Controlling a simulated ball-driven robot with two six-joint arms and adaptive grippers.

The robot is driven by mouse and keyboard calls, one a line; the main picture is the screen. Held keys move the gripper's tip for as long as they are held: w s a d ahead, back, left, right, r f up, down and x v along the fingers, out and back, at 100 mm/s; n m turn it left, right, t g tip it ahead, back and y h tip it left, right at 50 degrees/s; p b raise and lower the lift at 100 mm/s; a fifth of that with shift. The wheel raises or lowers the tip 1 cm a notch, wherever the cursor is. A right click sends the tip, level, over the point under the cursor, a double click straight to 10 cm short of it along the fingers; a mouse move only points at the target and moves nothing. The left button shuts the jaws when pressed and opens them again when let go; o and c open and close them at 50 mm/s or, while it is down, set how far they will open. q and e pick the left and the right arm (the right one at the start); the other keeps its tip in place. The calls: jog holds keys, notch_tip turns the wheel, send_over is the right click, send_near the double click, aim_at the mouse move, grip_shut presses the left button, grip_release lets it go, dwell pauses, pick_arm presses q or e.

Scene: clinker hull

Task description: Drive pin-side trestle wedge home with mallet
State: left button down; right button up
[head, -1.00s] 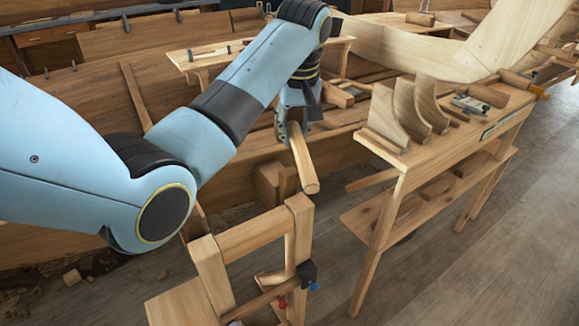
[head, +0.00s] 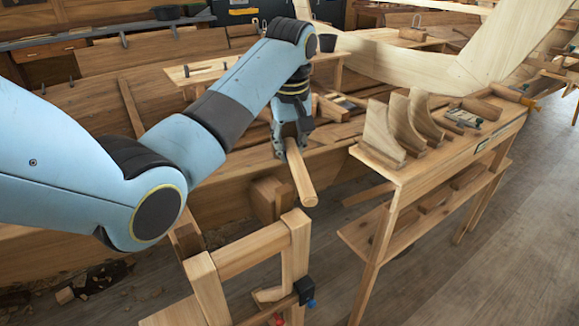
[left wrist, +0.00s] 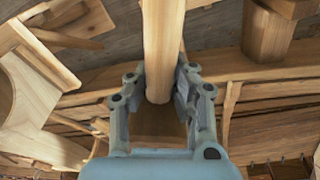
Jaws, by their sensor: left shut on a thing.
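My left gripper (head: 291,140) points down near the hull's side and is shut on a round-ended wooden bar, seemingly the mallet's handle (head: 301,178). The bar also shows between the fingers in the left wrist view (left wrist: 163,45). I cannot make out a mallet head. The wooden trestle (head: 250,249) stands at the bottom, nearer than the gripper; the bar's free end shows just above its right post. A black fitting with red and blue ends (head: 304,290) sits on that post. A small pale piece (head: 268,296) lies beside it; I cannot tell whether it is the wedge. My right gripper is out of view.
A workbench (head: 440,160) with curved wooden pieces (head: 402,125) stands to the right, with a lower shelf (head: 370,235). A wooden block (head: 267,200) stands between trestle and hull. The planked hull (head: 90,190) runs behind. Floor at the right (head: 480,270) is clear.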

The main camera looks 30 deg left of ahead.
pick_arm(q)
jog(key=shift+s+f, duration=0.2)
jog(key=shift+f, duration=0.3)
jog(key=shift+r, duration=2.55)
jog(key=shift+s+f, duration=0.1)
